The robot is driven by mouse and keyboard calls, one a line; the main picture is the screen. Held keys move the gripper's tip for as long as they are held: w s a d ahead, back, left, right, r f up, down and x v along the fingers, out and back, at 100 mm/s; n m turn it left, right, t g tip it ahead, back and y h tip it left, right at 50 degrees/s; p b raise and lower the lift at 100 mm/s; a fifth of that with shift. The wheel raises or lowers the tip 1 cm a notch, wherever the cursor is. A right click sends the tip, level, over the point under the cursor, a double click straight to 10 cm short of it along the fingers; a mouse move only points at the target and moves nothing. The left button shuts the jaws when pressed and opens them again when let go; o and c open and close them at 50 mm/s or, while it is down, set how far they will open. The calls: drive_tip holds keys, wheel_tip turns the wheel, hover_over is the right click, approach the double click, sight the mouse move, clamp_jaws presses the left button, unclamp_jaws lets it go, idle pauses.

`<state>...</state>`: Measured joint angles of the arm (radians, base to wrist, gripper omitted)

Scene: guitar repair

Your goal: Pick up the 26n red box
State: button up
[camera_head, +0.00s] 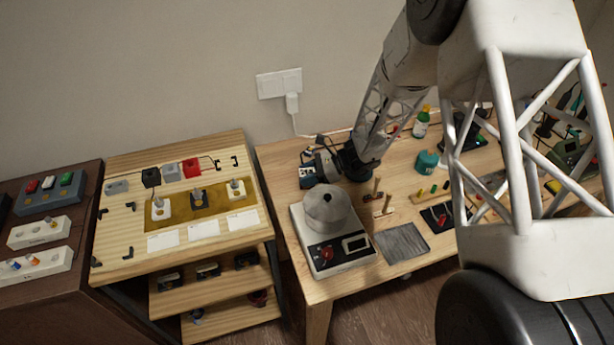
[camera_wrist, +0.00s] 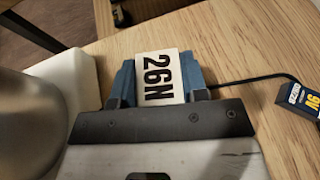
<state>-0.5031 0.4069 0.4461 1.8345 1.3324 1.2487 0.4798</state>
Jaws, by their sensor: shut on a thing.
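The box marked 26N (camera_wrist: 157,78) has a white label, with blue showing on both sides of it. My gripper is shut on this box, at the back left of the right-hand table. In the head view the box (camera_head: 307,172) shows as a small blue and white block left of my gripper (camera_head: 316,165). I see no red on it. Its underside is hidden, so I cannot tell whether it touches the table.
A metal pot (camera_head: 327,207) on a white hotplate (camera_head: 336,257) stands close to the box. A black cable runs beside it, near a dark 9V block (camera_wrist: 300,97). A red block (camera_head: 191,168) sits on the left-hand board (camera_head: 122,250). A grey plate (camera_head: 402,243) lies right of the hotplate.

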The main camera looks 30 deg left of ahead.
sight(308, 172)
drive_tip(key=shift+r, duration=4.85)
drive_tip(key=shift+w+d, duration=0.1)
drive_tip(key=shift+w, duration=0.05)
